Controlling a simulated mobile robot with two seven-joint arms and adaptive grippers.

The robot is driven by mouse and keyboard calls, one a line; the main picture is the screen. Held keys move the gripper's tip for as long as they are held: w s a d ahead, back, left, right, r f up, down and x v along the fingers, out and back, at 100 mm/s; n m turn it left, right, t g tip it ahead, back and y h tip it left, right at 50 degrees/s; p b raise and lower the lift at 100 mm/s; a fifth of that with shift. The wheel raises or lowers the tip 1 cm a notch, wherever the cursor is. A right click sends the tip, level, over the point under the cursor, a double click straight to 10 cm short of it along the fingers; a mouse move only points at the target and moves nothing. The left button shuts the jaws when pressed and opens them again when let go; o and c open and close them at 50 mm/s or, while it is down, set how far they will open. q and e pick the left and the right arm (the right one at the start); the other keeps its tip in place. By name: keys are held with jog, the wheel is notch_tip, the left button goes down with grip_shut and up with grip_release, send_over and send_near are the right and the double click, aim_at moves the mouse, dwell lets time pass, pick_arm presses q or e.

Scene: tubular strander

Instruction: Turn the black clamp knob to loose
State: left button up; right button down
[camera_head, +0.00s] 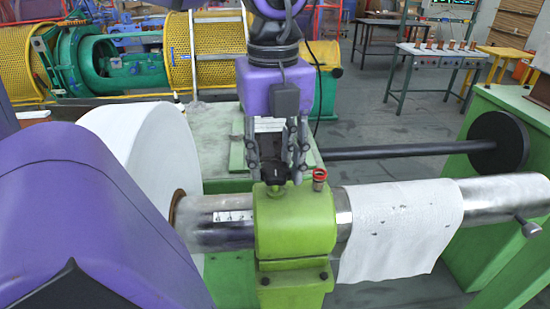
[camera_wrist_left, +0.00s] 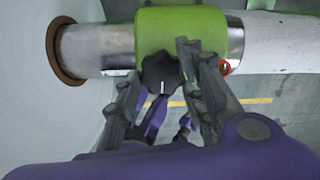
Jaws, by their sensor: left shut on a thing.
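The black clamp knob (camera_head: 274,176) sits on top of the green clamp block (camera_head: 294,222) in the head view. My left gripper (camera_head: 277,172) points straight down over it, with its fingers on either side of the knob. In the left wrist view the dark, lobed knob (camera_wrist_left: 161,74) shows between the fingertips of the left gripper (camera_wrist_left: 168,70), with a short white mark on it. The left gripper is shut on the knob. The fingers partly hide the knob in the head view. My right gripper is not in view.
A small red-topped fitting (camera_head: 319,178) stands close to the right of the fingers. A metal shaft (camera_head: 506,198) runs through the clamp, with a white cloth (camera_head: 400,228) draped over it. A large white roll (camera_head: 150,150) stands at left. A dark bar (camera_head: 400,150) runs behind.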

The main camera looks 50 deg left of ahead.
aim_at(272, 168)
pick_arm(q)
jog(key=shift+a+r, duration=0.1)
jog(key=shift+r, duration=0.05)
jog(key=o, duration=0.8)
jog(key=shift+o, duration=1.4)
jog(key=shift+s, duration=0.1)
jog(key=shift+r, duration=0.25)
notch_tip(272, 168, up, 11)
jog(key=shift+r, duration=0.15)
